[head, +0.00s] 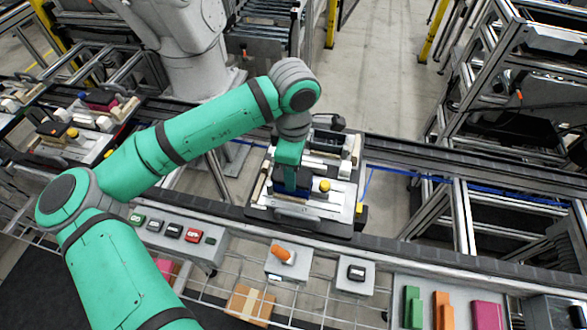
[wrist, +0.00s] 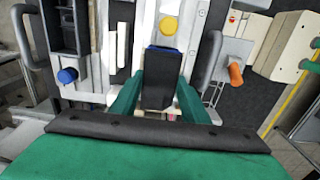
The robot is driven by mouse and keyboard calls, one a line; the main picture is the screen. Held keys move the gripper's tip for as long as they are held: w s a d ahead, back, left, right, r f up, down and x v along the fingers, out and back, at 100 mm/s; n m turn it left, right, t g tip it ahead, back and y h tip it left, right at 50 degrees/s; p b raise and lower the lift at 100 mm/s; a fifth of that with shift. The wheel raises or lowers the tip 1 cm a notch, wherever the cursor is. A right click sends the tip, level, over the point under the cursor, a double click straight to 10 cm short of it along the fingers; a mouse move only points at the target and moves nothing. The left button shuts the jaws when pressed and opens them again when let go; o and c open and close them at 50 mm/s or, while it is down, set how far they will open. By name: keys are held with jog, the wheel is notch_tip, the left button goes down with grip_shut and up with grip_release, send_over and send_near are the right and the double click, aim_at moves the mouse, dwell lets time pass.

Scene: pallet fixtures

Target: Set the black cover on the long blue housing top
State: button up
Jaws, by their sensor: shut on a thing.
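In the wrist view the black cover (wrist: 160,82) is between the two green fingers of my gripper (wrist: 160,92), which is shut on it. A thin blue edge of the long blue housing (wrist: 164,48) shows just past the cover's far end; the rest is hidden. The cover lines up over the housing, but I cannot tell whether they touch. In the head view my gripper (head: 290,168) points down at the pallet fixture, with the dark blue housing (head: 291,184) below it. The cover is hard to make out there.
The pallet (head: 300,208) carries a yellow knob (head: 324,185) right of my gripper and pale blocks behind. In front are a button panel (head: 175,232), an orange switch (head: 281,252) and a bin of coloured blocks (head: 455,285). Another loaded pallet (head: 70,145) is at the left.

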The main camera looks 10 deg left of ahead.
jog(key=shift+f, duration=0.2)
jog(key=o, duration=1.1)
jog(key=shift+r, duration=0.1)
notch_tip(320, 180, up, 11)
jog(key=shift+f, duration=0.2)
